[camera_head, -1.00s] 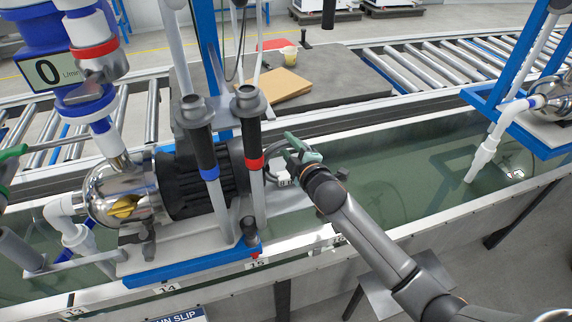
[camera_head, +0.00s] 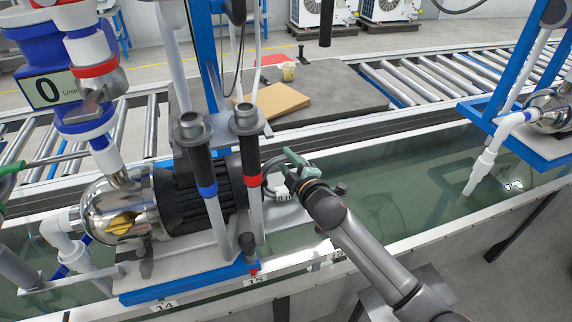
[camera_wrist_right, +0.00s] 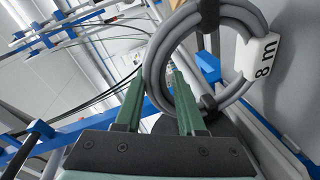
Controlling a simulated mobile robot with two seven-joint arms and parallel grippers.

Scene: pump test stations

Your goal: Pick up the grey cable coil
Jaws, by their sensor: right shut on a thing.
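The grey cable coil (camera_head: 269,177) is beside the right end of the black pump motor, above the water tank. Its white tag (camera_head: 283,195) hangs at its lower side. Part of the coil is hidden behind the fingers in the head view.
The pump (camera_head: 118,208) with its motor (camera_head: 185,195) stands on a blue-edged plate close to my right gripper. Two upright pipes with black grips (camera_head: 250,150) stand just left of the coil. A cardboard piece (camera_head: 278,101) lies on a grey mat behind. Open water (camera_head: 400,175) lies to the right.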

